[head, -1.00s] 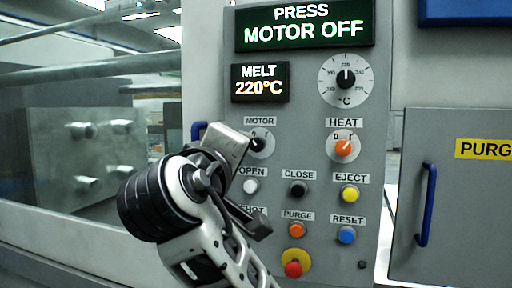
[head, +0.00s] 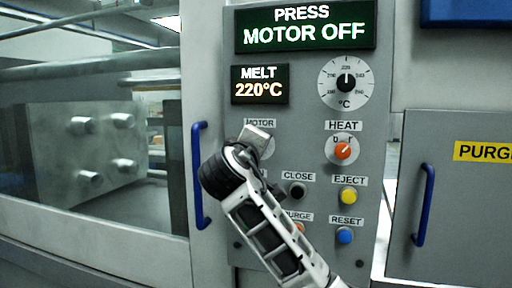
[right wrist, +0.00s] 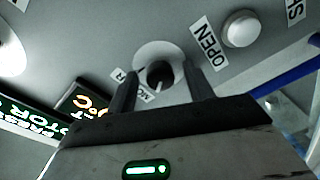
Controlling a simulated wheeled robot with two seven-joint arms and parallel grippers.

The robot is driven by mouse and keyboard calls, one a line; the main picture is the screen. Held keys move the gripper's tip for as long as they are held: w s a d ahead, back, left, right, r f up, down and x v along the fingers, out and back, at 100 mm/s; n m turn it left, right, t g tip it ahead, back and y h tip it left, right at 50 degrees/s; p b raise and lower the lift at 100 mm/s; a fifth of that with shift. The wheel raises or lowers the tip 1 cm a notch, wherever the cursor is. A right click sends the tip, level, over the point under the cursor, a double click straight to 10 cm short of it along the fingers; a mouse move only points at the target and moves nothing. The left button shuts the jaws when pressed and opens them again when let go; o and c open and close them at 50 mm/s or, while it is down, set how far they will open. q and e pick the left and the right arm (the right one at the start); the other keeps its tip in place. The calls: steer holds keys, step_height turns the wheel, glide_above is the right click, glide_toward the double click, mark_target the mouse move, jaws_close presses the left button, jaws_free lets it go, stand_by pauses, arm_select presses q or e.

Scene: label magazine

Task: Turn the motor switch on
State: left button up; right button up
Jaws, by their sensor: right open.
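The motor switch (right wrist: 160,73) is a black knob on a round white plate, seen between my gripper's two fingers in the right wrist view. In the head view its plate (head: 268,149) is mostly hidden behind my right gripper (head: 257,138), under the MOTOR label (head: 260,123). My right gripper also shows in the right wrist view (right wrist: 161,70); it is open, with one finger on each side of the knob. I cannot tell whether the fingers touch it. The green display (head: 304,27) reads PRESS MOTOR OFF. My left gripper is not in view.
The orange HEAT knob (head: 343,151) is to the right of the motor switch. The white OPEN button (right wrist: 240,29) is near the fingers. Black CLOSE (head: 298,190), yellow EJECT (head: 348,196) and blue RESET (head: 344,235) buttons lie below. A blue handle (head: 199,175) stands to the left.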

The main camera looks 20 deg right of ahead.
steer(key=c, duration=1)
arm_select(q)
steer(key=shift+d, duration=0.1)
arm_select(e)
steer(key=shift+o, duration=0.2)
arm_select(q)
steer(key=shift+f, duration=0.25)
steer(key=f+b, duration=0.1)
steer(key=b, duration=0.2)
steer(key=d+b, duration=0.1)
steer(key=b, duration=0.2)
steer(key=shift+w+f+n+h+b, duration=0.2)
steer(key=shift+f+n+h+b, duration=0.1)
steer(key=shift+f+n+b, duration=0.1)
arm_select(e)
steer(key=m+h, duration=0.1)
steer(key=m, duration=1.3)
steer(key=shift+a+f, duration=0.1)
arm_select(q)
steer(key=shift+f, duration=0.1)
arm_select(e)
steer(key=shift+m, duration=0.3)
